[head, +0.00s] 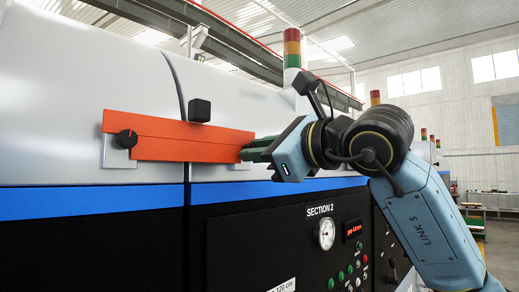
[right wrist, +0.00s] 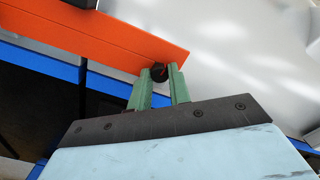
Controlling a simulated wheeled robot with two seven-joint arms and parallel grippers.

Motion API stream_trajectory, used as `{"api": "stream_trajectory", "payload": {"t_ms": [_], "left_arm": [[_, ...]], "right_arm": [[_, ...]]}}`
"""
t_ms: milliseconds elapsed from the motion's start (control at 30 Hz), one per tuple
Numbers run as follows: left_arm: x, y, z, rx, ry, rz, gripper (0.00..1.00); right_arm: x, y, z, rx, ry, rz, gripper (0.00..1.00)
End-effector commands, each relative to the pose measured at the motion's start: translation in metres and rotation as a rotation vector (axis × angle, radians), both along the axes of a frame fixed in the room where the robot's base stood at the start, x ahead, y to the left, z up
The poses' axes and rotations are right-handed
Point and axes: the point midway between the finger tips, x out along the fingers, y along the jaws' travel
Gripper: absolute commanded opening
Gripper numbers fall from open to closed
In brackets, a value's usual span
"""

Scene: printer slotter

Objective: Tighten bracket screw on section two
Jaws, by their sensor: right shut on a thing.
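The orange bracket (head: 185,139) lies across the seam between two light grey machine panels, slightly tilted down to the right. A black knob-like screw (head: 127,139) sits at its left end over a grey plate. My right gripper (head: 247,152) is at the bracket's right end. In the right wrist view its green fingers (right wrist: 165,82) are shut around a second black screw (right wrist: 159,72) at the end of the orange bracket (right wrist: 90,35). The fingers hide that screw in the head view. My left gripper is not in view.
A black block (head: 200,110) juts out just above the bracket. Below the blue stripe, the black "SECTION 2" panel (head: 262,235) carries a round gauge (head: 326,234), a red display and several buttons. A signal tower (head: 292,50) stands behind.

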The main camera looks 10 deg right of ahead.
Motion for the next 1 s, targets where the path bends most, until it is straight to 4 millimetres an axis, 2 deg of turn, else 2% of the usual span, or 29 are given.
{"api": "stream_trajectory", "payload": {"t_ms": [267,467,1000], "left_arm": [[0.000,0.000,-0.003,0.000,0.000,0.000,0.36],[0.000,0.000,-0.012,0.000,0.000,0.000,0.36],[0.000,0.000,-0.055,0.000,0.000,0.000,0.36]], "right_arm": [[0.000,0.000,0.000,0.016,0.011,0.001,0.00],[-0.001,0.000,-0.002,0.082,0.057,0.001,0.00],[-0.001,0.000,-0.002,0.466,0.336,0.002,0.00]]}}
